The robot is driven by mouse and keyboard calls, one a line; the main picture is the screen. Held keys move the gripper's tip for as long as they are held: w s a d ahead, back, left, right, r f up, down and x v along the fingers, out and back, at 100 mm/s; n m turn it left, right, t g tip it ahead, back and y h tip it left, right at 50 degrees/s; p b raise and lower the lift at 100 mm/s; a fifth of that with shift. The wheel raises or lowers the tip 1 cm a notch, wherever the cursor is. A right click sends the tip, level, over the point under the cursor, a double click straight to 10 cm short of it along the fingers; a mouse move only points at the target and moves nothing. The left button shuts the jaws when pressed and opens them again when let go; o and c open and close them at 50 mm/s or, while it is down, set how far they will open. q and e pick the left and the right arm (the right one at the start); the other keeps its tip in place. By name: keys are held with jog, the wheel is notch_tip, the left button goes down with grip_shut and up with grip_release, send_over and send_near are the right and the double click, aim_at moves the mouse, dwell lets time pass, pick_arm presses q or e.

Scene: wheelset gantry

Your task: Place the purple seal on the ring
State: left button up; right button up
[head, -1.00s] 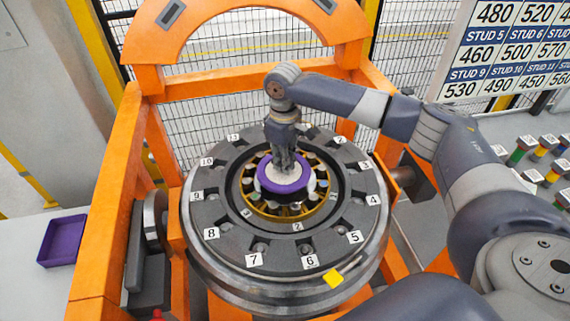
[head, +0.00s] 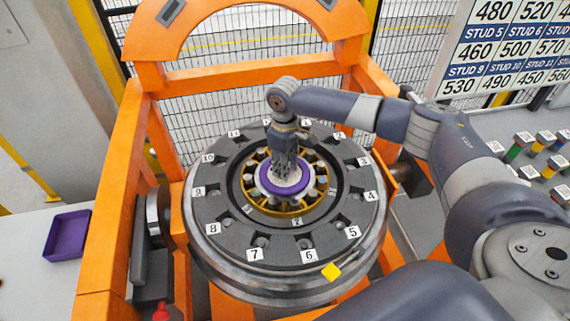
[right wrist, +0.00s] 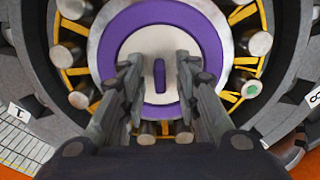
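The purple seal (head: 286,190) is a flat purple band around a pale disc, at the centre of the big wheel. In the right wrist view the seal (right wrist: 206,70) has a purple upright tab (right wrist: 159,75) in its middle. The yellow ring (head: 298,210) with silver rollers surrounds the seal; I cannot tell whether the seal touches it. My right gripper (head: 289,172) points down over the seal. In the right wrist view its fingers (right wrist: 159,66) are apart, one on each side of the tab, with clear gaps. My left gripper is out of view.
A purple tray (head: 66,236) lies at left. Coloured pegs (head: 546,140) stand at right, below a number board (head: 505,45).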

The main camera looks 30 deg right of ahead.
notch_tip(320, 180, up, 12)
jog(key=b, duration=0.3)
jog(key=shift+r, duration=0.2)
jog(key=shift+s+f, duration=0.1)
jog(key=shift+f, duration=0.05)
dwell(0.5)
